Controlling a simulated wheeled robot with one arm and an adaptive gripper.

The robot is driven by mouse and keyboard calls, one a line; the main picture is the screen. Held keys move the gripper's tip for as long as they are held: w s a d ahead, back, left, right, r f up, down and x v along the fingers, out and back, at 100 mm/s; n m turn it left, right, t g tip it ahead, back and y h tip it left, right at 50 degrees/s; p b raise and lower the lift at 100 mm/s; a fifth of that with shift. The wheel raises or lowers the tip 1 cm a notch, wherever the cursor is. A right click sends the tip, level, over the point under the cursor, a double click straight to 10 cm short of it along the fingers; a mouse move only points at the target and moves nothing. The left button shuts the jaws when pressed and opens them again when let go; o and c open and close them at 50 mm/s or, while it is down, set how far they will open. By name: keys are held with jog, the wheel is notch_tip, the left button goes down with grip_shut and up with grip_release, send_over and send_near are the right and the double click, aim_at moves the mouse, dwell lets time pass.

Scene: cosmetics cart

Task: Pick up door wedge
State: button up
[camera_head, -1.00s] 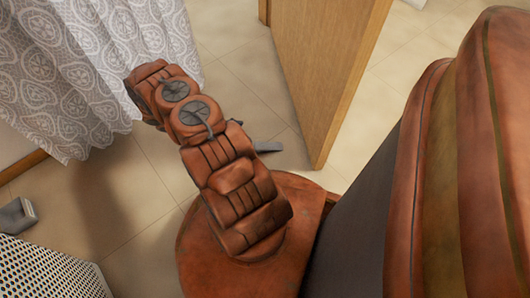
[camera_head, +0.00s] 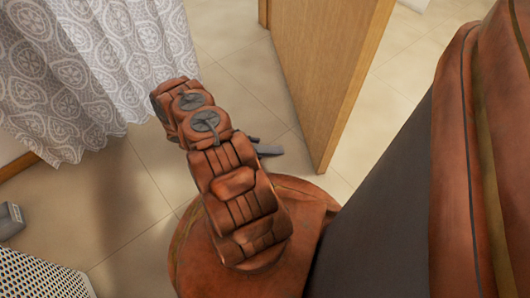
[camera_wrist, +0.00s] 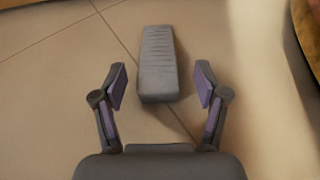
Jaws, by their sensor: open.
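The door wedge (camera_wrist: 158,70) is a grey, ridged block lying on the tiled floor in the wrist view. It lies ahead of my gripper (camera_wrist: 160,85), with its near end between the two fingertips in the picture. My gripper is open, its purple-padded fingers spread to both sides of the wedge, with no contact visible. In the head view a small grey piece (camera_head: 268,150) shows beside my arm near the door; I cannot tell whether it is the wedge or part of my gripper. My arm hides much of the floor there.
A wooden door (camera_head: 325,70) stands at the upper middle. A patterned curtain (camera_head: 85,70) hangs at the left. A perforated white box (camera_head: 40,275) and a grey object (camera_head: 11,219) are at the lower left. Floor tiles between are clear.

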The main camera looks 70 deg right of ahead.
aim_at(263, 150)
jog(key=shift+b+x, duration=0.55)
jog(key=shift+x, duration=0.7)
jog(key=shift+s+d+f, duration=0.1)
jog(key=shift+s+d, duration=0.05)
jog(key=shift+d, duration=0.05)
jog(key=shift+c, duration=0.4)
jog(key=c, duration=1.2)
